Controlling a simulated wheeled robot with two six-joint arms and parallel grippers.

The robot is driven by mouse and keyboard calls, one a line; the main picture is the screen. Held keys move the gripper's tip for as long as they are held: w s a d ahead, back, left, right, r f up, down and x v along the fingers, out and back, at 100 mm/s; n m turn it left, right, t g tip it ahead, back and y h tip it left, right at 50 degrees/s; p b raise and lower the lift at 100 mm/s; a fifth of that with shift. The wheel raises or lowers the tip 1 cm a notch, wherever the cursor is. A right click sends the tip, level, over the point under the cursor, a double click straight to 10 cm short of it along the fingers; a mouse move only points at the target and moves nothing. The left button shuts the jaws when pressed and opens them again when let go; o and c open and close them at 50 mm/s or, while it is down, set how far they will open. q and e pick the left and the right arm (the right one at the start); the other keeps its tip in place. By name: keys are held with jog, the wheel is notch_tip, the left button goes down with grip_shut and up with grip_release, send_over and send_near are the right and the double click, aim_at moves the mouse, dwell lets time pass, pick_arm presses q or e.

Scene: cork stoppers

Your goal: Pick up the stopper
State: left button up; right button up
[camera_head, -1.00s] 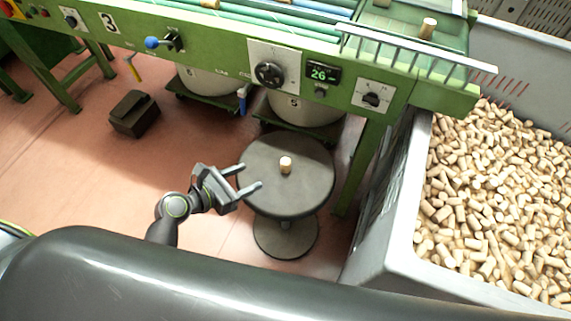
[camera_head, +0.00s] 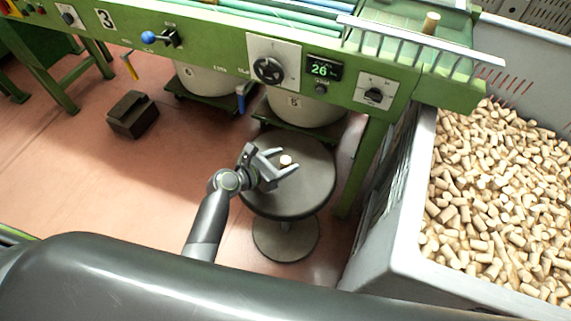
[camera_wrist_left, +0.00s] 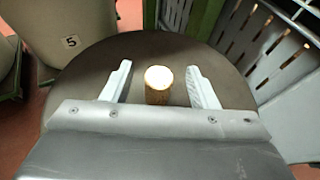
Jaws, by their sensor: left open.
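The cork stopper (camera_head: 286,160) stands upright on the round grey stool (camera_head: 310,195). My left gripper (camera_head: 287,160) is open, with its fingers reaching over the stool on either side of the stopper. In the left wrist view the stopper (camera_wrist_left: 159,85) shows a pale top and stands between the two open fingers, with a gap to each one. In that view the stool top (camera_wrist_left: 95,65) lies beneath the gripper (camera_wrist_left: 162,82). My right gripper is not in view.
A green conveyor machine (camera_head: 215,40) with knobs and a display reading 26 stands behind the stool. A grey bin (camera_head: 400,215) full of corks is at the right. Another cork (camera_head: 431,22) stands on the conveyor. A dark box (camera_head: 133,115) is on the floor.

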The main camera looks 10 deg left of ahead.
aim_at(284, 161)
pick_arm(q)
jog(key=shift+f+x, duration=0.2)
jog(key=shift+x, duration=0.9)
jog(key=shift+w+d+f+b, duration=0.2)
jog(key=shift+w+d+b, duration=0.1)
jog(key=shift+w+b, duration=0.15)
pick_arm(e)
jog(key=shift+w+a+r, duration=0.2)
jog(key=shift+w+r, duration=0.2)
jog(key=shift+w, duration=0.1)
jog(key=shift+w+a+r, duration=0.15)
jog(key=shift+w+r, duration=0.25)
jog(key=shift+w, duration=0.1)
pick_arm(q)
jog(key=shift+c, duration=0.4)
jog(key=c, duration=0.9)
